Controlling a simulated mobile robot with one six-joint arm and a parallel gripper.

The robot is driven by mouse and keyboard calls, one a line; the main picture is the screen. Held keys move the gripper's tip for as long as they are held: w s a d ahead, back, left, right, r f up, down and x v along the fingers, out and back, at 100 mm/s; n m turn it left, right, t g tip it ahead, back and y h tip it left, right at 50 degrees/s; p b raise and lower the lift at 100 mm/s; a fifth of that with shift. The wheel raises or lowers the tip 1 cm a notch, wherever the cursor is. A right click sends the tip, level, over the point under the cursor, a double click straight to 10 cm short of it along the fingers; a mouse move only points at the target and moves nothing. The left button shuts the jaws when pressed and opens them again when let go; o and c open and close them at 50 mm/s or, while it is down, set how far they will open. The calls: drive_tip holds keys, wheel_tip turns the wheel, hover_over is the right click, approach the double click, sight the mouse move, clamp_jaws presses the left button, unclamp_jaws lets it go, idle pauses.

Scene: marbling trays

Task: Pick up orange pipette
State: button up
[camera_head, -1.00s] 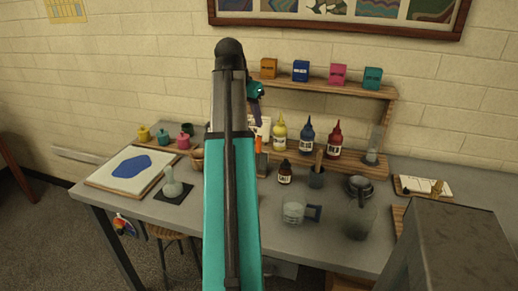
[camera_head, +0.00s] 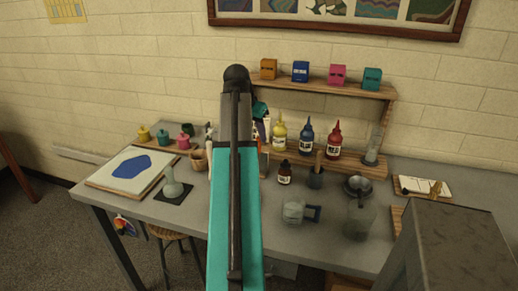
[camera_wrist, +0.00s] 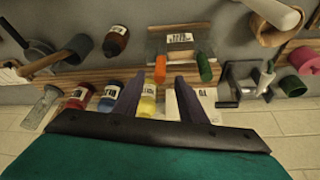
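The orange pipette (camera_wrist: 160,68) shows in the wrist view as a short orange piece just beyond my fingertips. It stands at a labelled holder (camera_wrist: 158,46), beside a green pipette (camera_wrist: 205,66) to its right. My gripper (camera_wrist: 158,84) is open, its two dark fingers apart, and the orange piece appears between and just past the tips. I cannot tell whether either finger touches it. In the head view my arm hides most of the holder and the orange pipette.
Yellow (camera_head: 279,133), blue (camera_head: 307,137) and red (camera_head: 334,139) bottles stand close beside the gripper. A dark brown bottle (camera_head: 285,173) and a glass jug (camera_head: 293,210) stand in front. The wooden shelf (camera_head: 330,86) holds several small boxes above.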

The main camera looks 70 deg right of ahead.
sight(258, 140)
drive_tip(key=shift+d+f, duration=0.15)
drive_tip(key=shift+f, duration=0.3)
drive_tip(key=shift+p+x, duration=0.6)
drive_tip(key=shift+x, duration=2)
drive_tip(key=c, duration=0.7)
